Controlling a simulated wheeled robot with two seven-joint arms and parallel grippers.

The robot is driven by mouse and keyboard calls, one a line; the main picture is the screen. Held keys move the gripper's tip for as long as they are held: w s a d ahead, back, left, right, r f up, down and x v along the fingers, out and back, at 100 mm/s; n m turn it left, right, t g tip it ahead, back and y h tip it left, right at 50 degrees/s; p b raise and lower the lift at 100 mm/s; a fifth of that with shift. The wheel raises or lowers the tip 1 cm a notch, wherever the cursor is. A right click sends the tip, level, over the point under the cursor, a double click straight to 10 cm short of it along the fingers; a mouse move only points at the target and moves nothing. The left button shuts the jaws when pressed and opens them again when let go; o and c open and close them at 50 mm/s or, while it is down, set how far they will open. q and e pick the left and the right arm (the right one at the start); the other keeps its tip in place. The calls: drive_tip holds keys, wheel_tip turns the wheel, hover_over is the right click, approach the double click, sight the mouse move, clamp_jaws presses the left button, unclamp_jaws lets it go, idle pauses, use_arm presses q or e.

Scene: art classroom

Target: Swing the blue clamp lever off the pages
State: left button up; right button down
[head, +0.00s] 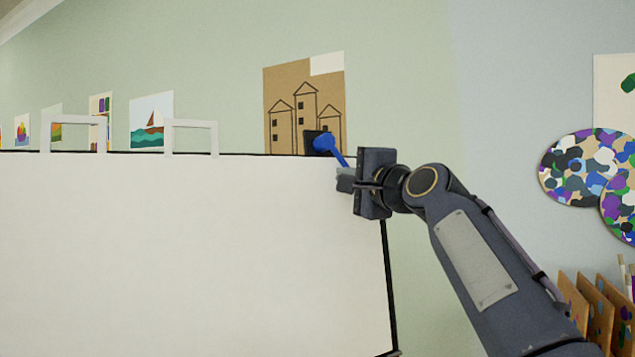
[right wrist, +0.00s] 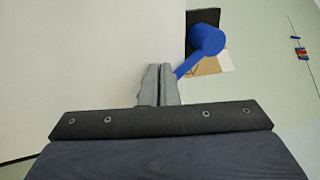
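The blue clamp lever (head: 328,147) is at the top right corner of the big white pages (head: 190,250). Its round hub sits on a black clamp block (head: 311,140), and its arm slants down to the right over the pages' top edge. My right gripper (head: 346,180) is at the lever's lower end. In the right wrist view its two grey fingers (right wrist: 160,84) are together, and the lever (right wrist: 206,42) runs down to the right finger's tip. Whether they touch is unclear; the lever's end is hidden there. My left gripper is out of view.
Two white handle-like brackets (head: 190,124) rise above the pages' top edge at the left. A black board edge (head: 389,280) runs down the right side. Pictures hang on the wall behind, including a cardboard one with houses (head: 304,100). Colourful palettes (head: 585,166) are at the far right.

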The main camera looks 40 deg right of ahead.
sight(349, 162)
drive_tip(key=shift+s+d+r, duration=0.1)
drive_tip(key=shift+d+r, duration=0.25)
drive_tip(key=shift+d, duration=0.4)
drive_tip(key=shift+d+r, duration=0.7)
drive_tip(key=shift+d, duration=0.05)
drive_tip(key=shift+a, duration=0.1)
drive_tip(key=shift+r, duration=0.1)
